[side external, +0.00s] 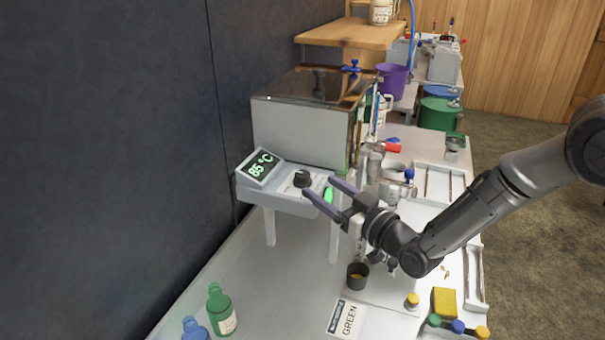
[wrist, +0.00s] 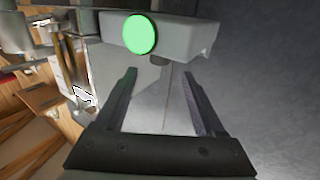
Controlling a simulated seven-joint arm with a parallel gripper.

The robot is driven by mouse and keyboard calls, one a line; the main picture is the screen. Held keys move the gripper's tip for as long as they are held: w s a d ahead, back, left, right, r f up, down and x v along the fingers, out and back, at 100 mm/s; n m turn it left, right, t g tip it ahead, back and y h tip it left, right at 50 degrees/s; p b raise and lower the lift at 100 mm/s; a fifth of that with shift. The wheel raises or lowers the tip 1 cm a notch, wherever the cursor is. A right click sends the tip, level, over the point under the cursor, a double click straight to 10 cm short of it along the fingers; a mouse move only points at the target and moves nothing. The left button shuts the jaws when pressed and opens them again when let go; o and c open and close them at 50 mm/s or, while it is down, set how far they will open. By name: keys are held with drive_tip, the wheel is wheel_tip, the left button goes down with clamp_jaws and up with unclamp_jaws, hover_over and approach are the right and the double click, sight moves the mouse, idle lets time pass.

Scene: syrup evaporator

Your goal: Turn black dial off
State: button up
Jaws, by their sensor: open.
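The black dial (side external: 302,179) sits on the sloped top of the grey control box (side external: 262,191), to the right of a display (side external: 261,167) reading 85 °C. A round green light (side external: 328,195) is on the box's right end; it shows large in the wrist view (wrist: 140,35). My gripper (side external: 318,188) is open and empty, its two fingers reaching left toward the dial and the green light. In the wrist view my gripper (wrist: 158,72) has its fingers spread below the box end. The dial cannot be made out in the wrist view, so I cannot tell whether the fingers touch it.
The metal evaporator pan (side external: 300,130) stands behind the control box. Green (side external: 221,310) and blue (side external: 195,329) bottles stand at the front left. A dark cup (side external: 357,276) and a card marked GREEN (side external: 347,318) lie below my arm. The table left of the cup is clear.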

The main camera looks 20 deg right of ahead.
sight(307, 178)
drive_tip(key=x, duration=0.7)
drive_tip(key=shift+w+a, duration=0.1)
drive_tip(key=shift+w, duration=0.2)
clamp_jaws()
